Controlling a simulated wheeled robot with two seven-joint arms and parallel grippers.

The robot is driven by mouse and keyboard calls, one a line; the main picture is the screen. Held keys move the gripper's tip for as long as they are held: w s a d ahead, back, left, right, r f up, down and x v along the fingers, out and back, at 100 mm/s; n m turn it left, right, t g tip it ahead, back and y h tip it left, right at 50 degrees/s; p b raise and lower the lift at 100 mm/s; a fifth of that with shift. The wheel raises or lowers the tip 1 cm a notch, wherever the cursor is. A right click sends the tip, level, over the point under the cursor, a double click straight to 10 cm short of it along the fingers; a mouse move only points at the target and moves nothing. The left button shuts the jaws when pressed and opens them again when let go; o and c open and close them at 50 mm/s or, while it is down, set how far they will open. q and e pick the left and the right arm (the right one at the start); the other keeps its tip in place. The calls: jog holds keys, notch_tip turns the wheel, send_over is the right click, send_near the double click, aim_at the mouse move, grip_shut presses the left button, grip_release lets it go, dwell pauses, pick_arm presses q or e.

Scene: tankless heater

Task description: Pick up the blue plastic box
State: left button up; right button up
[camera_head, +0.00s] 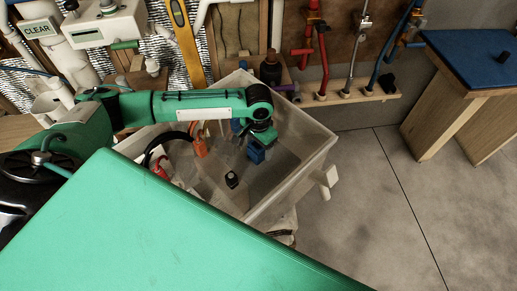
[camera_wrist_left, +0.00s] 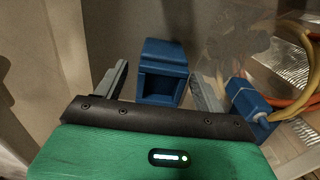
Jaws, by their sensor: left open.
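The blue plastic box (camera_wrist_left: 163,72) shows in the left wrist view, with a dark open hollow facing the camera. My left gripper (camera_wrist_left: 159,76) is open, with one grey finger on each side of the box. Gaps show between the fingers and the box, and nothing is held. In the head view, my left arm reaches into a pale translucent bin (camera_head: 318,160). My left gripper (camera_head: 260,140) points down there, with the blue box (camera_head: 256,155) just below it, partly hidden by the gripper. My right gripper is not in view.
In the left wrist view, a second blue piece (camera_wrist_left: 247,99) with yellow and orange cables (camera_wrist_left: 295,103) lies right of the right finger. The bin also holds a small black item (camera_head: 232,180). A blue-topped wooden bench (camera_head: 475,60) stands right; the floor between is clear.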

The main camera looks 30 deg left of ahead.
pick_arm(q)
notch_tip(320, 180, down, 2)
jog(key=shift+f, duration=0.4)
jog(key=shift+c, duration=0.9)
jog(key=c, duration=1.1)
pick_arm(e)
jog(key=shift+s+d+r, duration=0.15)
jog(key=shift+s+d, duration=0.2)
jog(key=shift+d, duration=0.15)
